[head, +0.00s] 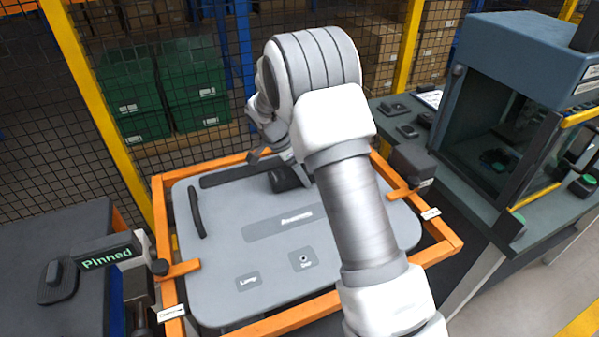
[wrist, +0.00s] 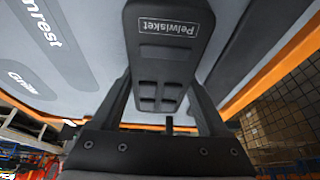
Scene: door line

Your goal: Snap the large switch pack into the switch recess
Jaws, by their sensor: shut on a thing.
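The large switch pack (wrist: 165,58) is a dark grey, long block with a white label that looks like "Pelwisket" and several switch keys. It fills the middle of the wrist view, between the two fingers of my gripper (wrist: 162,90), which is shut on it. In the head view a dark block (head: 287,179) shows beside my arm at the panel's far side; it seems to be the pack. My gripper is mostly hidden there by my arm. The grey door panel (head: 215,255) lies below. I cannot make out the switch recess for certain, nor whether the pack touches the panel.
An orange frame (head: 158,215) surrounds the panel. A dark curved handle (head: 197,213) and a dark strip (head: 240,174) are on the panel. A "Pinned" sign (head: 106,258) stands left. Mesh fencing is behind; a bench with a blue-grey machine (head: 530,55) stands right.

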